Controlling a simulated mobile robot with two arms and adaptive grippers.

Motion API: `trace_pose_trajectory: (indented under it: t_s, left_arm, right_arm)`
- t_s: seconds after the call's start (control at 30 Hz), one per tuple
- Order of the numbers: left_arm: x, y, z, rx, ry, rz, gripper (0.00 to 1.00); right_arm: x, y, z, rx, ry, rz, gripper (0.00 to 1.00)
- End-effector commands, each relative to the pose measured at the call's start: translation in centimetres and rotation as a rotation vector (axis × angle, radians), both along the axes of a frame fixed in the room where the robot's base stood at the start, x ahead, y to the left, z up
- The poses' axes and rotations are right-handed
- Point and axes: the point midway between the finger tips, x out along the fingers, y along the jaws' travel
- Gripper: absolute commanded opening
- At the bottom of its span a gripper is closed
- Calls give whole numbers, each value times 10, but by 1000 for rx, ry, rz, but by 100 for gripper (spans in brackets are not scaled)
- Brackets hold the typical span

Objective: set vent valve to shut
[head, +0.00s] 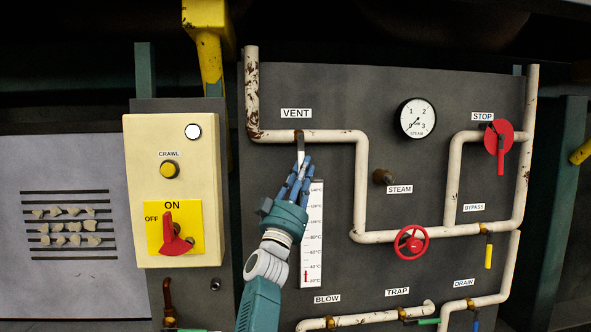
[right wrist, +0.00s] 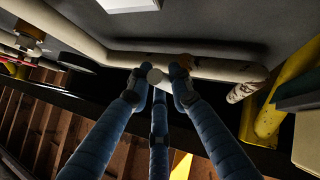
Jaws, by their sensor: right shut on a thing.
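The vent valve's lever (head: 300,156) is a pale, narrow handle under the VENT label (head: 296,113). It hangs straight down from a brown valve body (head: 299,136), crosswise to the horizontal cream pipe. My right gripper (head: 301,166) comes up from below and is shut on the lever's lower part, with blue fingers around it. In the right wrist view, the lever's round pale end (right wrist: 154,76) sits between the fingertips (right wrist: 156,85), close below the pipe. The fingers hide part of the lever. My left gripper is not in view.
A thermometer scale (head: 312,235) stands just right of my right wrist. A control box (head: 133,190) with a red switch is at left. A gauge (head: 416,118), a red handwheel (head: 411,245) and other valves are to the right.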

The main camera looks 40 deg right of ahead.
Motion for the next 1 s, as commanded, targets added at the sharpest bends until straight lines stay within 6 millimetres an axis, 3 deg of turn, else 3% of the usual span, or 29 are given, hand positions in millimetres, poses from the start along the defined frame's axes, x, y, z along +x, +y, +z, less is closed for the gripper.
trace_pose_trajectory:
  t_s: [0.53,0.57,0.6,1.0]
  left_arm:
    - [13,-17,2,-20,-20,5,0]
    - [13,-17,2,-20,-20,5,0]
    - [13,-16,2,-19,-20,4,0]
    - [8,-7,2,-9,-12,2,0]
  right_arm:
    - [3,-4,-5,26,-8,5,0]
    - [3,-4,-5,26,-8,5,23]
    - [3,-4,-5,25,-8,5,29]
    - [-1,3,-9,23,-10,3,29]
